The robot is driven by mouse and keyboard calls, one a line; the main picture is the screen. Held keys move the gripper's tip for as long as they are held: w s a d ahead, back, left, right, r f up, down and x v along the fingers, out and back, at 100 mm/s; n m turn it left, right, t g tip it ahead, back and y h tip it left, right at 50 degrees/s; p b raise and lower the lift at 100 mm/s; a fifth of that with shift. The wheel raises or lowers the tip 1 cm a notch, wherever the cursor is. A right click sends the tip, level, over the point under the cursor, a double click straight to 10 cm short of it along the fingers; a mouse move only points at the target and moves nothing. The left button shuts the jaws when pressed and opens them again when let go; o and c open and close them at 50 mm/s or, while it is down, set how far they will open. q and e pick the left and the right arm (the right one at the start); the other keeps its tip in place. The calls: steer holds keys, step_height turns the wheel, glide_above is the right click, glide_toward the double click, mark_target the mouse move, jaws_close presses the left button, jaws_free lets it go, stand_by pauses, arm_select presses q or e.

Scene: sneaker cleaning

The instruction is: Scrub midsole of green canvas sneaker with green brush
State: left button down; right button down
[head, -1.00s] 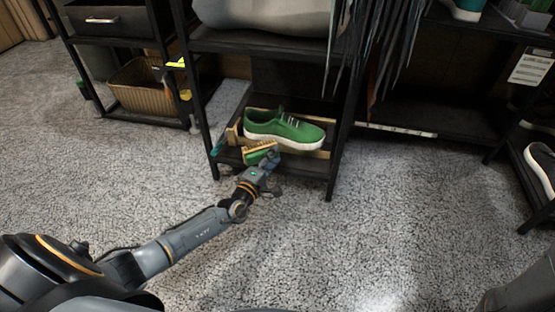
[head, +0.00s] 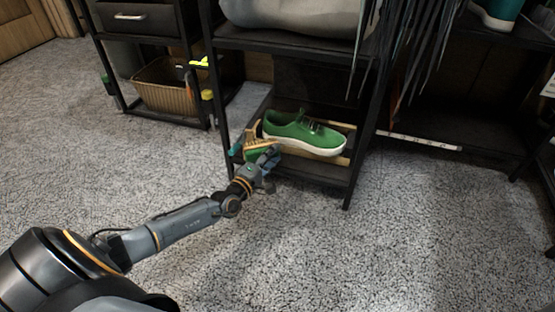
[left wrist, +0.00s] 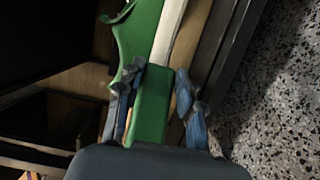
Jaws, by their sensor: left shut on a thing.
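The green canvas sneaker (head: 296,129) with a white midsole (head: 318,149) sits on the low shelf of the black rack, toe to the right. In the left wrist view the sneaker (left wrist: 136,36) and its pale midsole (left wrist: 168,32) show at the top. My left gripper (head: 268,160) is shut on the green brush (head: 252,155), at the heel end of the sneaker. In the left wrist view the brush's green body (left wrist: 151,105) lies between the fingers (left wrist: 160,90), close to the midsole. Whether the bristles touch the midsole is not clear. My right gripper is not in view.
The low shelf has a black front rail (head: 310,176) and a rack post (head: 360,150) right of the toe. A wicker basket (head: 168,88) stands on the left rack. Hanging strips (head: 425,50) drop at upper right. The carpet (head: 400,240) in front is clear.

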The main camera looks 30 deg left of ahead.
arm_select(q)
steer(key=shift+a+r+y, duration=0.1)
steer(key=shift+a+y, duration=0.2)
steer(key=shift+a, duration=0.6)
steer(key=s+d+p, duration=0.1)
steer(key=s+p, duration=0.2)
steer(key=s, duration=0.3)
steer(key=shift+p, duration=0.3)
steer(key=shift+s+d, duration=0.1)
steer(key=s, duration=0.1)
steer(key=s+d+p, duration=0.1)
steer(key=shift+s+d, duration=0.1)
steer(key=shift+s, duration=0.3)
